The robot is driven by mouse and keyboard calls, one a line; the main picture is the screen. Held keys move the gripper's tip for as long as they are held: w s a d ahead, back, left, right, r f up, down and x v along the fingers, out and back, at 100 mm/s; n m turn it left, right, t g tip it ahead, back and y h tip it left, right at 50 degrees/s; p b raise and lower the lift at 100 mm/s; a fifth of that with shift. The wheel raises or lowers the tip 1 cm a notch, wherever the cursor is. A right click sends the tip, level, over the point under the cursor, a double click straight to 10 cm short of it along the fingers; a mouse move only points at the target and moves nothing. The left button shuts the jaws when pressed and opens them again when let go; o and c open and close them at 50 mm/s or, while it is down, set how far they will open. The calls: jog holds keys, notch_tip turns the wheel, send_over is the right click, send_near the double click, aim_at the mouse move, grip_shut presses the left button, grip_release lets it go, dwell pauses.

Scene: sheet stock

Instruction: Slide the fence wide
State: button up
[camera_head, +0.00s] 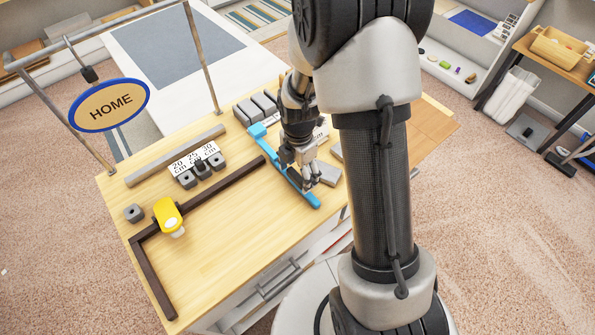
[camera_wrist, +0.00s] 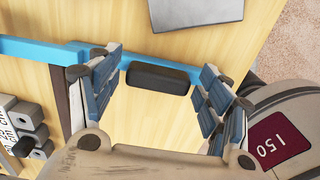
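The blue fence (camera_head: 271,150) is a long bar lying slantwise on the wooden table, with a wider head at its far left end. In the wrist view the blue bar (camera_wrist: 32,51) runs in from the left, and a black block-like handle (camera_wrist: 158,78) sits along it. My gripper (camera_head: 313,182) is low over the near part of the fence. In the wrist view my gripper (camera_wrist: 160,65) is open, its fingers apart on either side of the handle. I cannot tell whether either finger touches it. My gripper hides part of the fence in the head view.
A dark L-shaped rail (camera_head: 219,185) lies left of the fence. Grey stop blocks (camera_head: 202,169) stand by labels reading 20, 25 and 30 cm. A yellow item (camera_head: 169,214) sits on the rail. A HOME sign (camera_head: 110,105) hangs at the left. A grey plate (camera_wrist: 194,12) lies beyond the handle.

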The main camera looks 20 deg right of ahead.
jog(key=shift+o, duration=0.3)
jog(key=shift+a+r, duration=0.1)
notch_tip(320, 180, up, 12)
dwell(0.4)
dwell(0.4)
jog(key=s+a+r+m+t, duration=0.2)
jog(key=s+r+m, duration=0.5)
jog(key=s+m, duration=0.2)
jog(key=s+a+r+m+t, duration=0.2)
jog(key=s+r+m, duration=0.5)
jog(key=m, duration=0.5)
jog(key=s+a, duration=0.1)
jog(key=s, duration=0.1)
jog(key=shift+s+r+t, duration=0.25)
jog(key=shift+s+t, duration=0.05)
jog(key=shift+s, duration=0.1)
